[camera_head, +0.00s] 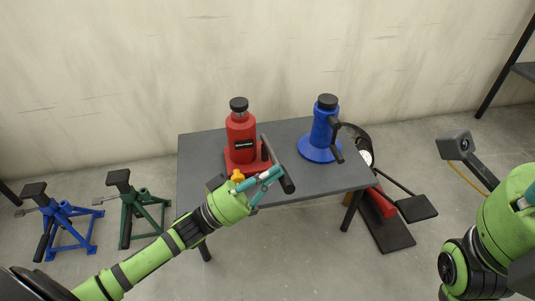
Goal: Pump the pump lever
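A red bottle jack (240,140) with a black top stands upright on the dark grey table. Its dark pump lever (277,163) slopes from the jack's right side down toward the table's front edge. My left gripper (268,178) is at the lever's lower part, with its teal fingers beside or around it; I cannot tell whether they touch it or are closed on it. A blue bottle jack (319,134) with its own dark lever (336,140) stands to the right.
The dark grey table (200,148) has free room between the two jacks. A blue jack stand (65,230) and a green one (140,210) stand on the floor at left. A red and black foot pump (383,205) lies right of the table.

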